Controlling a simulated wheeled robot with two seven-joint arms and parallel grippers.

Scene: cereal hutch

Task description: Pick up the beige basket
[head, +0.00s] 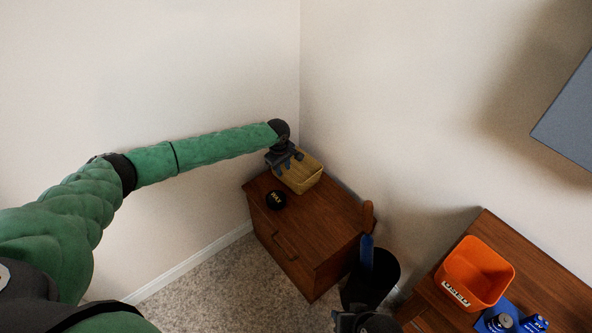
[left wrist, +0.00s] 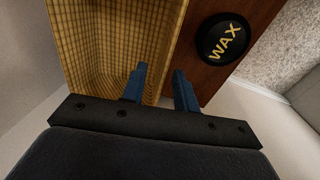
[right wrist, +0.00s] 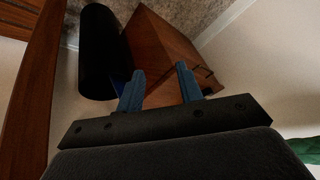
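The beige basket (head: 305,178) stands on top of the brown wooden cabinet in the corner. It also shows in the left wrist view (left wrist: 95,45), its woven inside facing the camera. My left gripper (head: 285,165) is at the basket's near left side. In the left wrist view its fingers (left wrist: 159,80) are apart, one over the basket's inside and one outside over the wood, with the basket's wall between them. I see a gap there, and contact is not clear. My right gripper (right wrist: 155,82) is open and empty. Only a dark part of it shows at the bottom of the head view.
A black round WAX tin (head: 276,200) sits beside the basket on the cabinet (head: 318,240). A black bin (head: 372,285) with a blue item stands right of the cabinet. An orange bin (head: 475,272) and blue cans (head: 533,324) are on another wooden surface. Walls close the corner.

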